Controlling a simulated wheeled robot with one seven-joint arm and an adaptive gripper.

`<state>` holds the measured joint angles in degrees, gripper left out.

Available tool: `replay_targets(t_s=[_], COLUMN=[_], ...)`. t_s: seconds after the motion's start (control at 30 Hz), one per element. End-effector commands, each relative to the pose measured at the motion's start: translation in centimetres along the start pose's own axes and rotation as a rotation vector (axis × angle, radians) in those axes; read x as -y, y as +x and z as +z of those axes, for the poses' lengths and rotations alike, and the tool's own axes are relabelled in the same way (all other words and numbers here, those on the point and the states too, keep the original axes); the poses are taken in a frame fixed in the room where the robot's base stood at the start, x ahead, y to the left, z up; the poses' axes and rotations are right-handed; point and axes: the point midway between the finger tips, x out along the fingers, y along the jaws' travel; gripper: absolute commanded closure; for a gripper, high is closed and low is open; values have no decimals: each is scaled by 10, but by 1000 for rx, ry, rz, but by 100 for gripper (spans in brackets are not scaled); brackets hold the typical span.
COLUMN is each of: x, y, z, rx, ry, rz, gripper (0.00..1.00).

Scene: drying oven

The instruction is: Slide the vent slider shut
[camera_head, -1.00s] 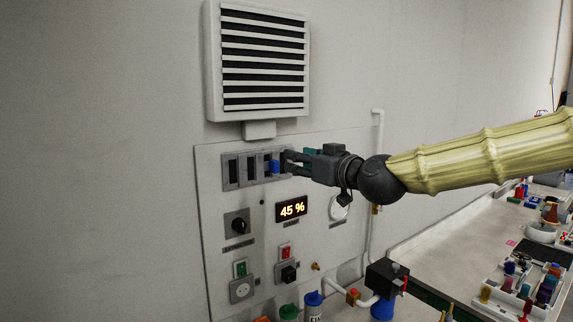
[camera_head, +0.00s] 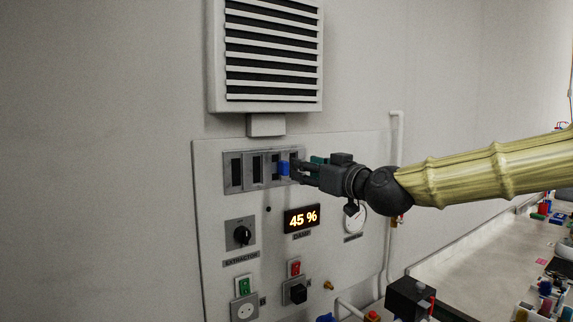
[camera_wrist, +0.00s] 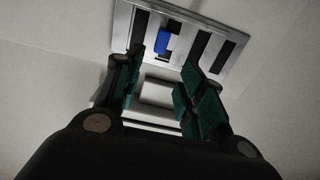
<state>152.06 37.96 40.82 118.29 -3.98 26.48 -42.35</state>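The vent slider is a blue tab (camera_head: 284,168) on a grey slotted plate (camera_head: 247,170) below the louvred vent (camera_head: 227,65). The plate has several dark upright slots, and the tab sits between two at the right. In the wrist view the tab (camera_wrist: 162,41) stands in front of the plate (camera_wrist: 121,28), near the left finger's tip. My gripper (camera_head: 296,170) reaches the plate from the right, close to the tab. In the wrist view its fingers (camera_wrist: 168,72) are apart with nothing held between them. Whether a finger touches the tab cannot be told.
Below the plate are a lit display reading 45 % (camera_head: 302,218), a black knob (camera_head: 242,235), a green switch (camera_head: 243,286) and a red switch (camera_head: 295,268). A white pipe (camera_head: 394,160) runs down the right. A cluttered bench (camera_head: 470,255) lies at lower right.

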Motion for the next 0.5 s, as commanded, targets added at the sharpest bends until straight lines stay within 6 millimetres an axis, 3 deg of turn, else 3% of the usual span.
replay_targets(t_s=[0.5], x=[1], y=[60], z=[-1], rx=[1], ry=[0], rz=[-2], gripper=[61])
